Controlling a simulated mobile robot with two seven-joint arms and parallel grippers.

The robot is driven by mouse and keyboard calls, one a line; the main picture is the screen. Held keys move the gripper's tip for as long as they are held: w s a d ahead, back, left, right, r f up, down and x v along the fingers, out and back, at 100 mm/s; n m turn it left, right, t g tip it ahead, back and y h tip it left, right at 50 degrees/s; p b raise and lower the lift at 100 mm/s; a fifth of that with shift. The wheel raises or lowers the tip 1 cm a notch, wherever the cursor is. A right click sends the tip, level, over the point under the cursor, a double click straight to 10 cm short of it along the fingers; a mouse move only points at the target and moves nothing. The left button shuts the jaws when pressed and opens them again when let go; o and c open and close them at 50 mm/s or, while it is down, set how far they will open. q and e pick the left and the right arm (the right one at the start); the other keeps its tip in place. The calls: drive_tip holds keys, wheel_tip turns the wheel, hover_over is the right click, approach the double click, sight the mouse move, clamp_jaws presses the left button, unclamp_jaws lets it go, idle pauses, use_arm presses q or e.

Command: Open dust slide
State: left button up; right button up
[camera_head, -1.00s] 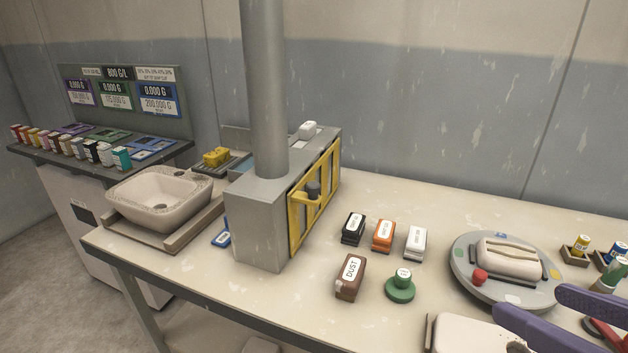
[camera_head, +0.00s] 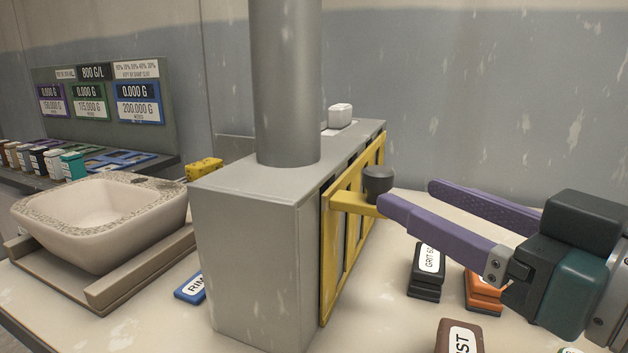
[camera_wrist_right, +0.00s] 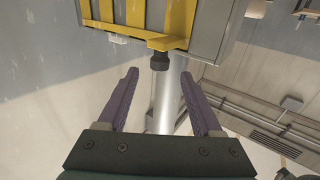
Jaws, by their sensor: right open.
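The dust slide is a yellow slatted frame (camera_head: 340,245) on the right face of a grey metal box (camera_head: 262,250). A yellow arm with a dark round knob (camera_head: 378,180) sticks out from it. My right gripper (camera_head: 405,195) comes in from the right with purple fingers apart, its near fingertip close to the knob. In the right wrist view the knob (camera_wrist_right: 159,60) lies ahead of and between the open fingers (camera_wrist_right: 157,85), with nothing held. The yellow frame (camera_wrist_right: 145,15) shows above it there. My left gripper is not in view.
Black (camera_head: 427,270) and orange (camera_head: 484,290) blocks stand on the table below my right gripper. A brown block labelled DUST (camera_head: 460,338) is at the bottom edge. A grey pipe (camera_head: 285,80) rises from the box. A basin (camera_head: 100,215) stands at left.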

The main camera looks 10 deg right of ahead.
sight(389, 185)
drive_tip(key=x, duration=0.7)
drive_tip(key=shift+c, duration=0.4)
clamp_jaws()
idle(0.9)
